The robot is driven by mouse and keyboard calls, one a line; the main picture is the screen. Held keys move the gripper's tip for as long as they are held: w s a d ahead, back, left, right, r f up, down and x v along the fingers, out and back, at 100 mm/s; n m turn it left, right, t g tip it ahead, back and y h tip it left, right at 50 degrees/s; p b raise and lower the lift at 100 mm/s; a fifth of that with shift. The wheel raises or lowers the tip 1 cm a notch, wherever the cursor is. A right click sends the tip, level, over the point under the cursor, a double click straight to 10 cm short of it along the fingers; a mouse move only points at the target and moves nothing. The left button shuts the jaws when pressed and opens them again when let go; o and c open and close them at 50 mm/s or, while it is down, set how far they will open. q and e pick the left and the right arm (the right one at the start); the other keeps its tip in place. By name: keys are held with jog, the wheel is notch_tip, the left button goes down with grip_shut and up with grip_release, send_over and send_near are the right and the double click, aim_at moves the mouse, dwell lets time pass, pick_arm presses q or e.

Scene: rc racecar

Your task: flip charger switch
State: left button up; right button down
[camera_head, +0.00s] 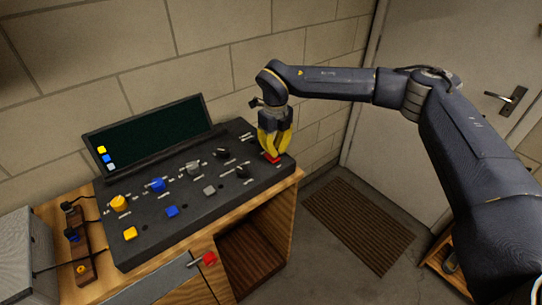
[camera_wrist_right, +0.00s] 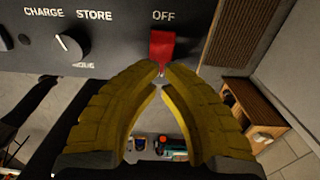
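The charger switch is a red switch (camera_head: 272,157) at the right end of the dark control panel (camera_head: 140,248). In the right wrist view the red switch (camera_wrist_right: 162,45) sits below the word OFF. My right gripper (camera_head: 271,154) has yellow fingers and points down at it. In the right wrist view the tips of my right gripper (camera_wrist_right: 161,70) are drawn together, with only a narrow gap, at the lower end of the red switch. Whether they touch it I cannot tell. My left gripper is in neither view.
A black knob (camera_wrist_right: 70,45) labelled CHARGE and STORE is beside the switch. Several coloured knobs and buttons cover the panel, with a dark screen (camera_head: 150,132) behind. A red-handled piece (camera_head: 209,259) is on the bench front. A brown mat (camera_head: 358,224) lies on the floor.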

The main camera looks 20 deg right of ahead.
jog(key=shift+f, duration=1.85)
dwell(1.1)
jog(key=shift+r, duration=3.55)
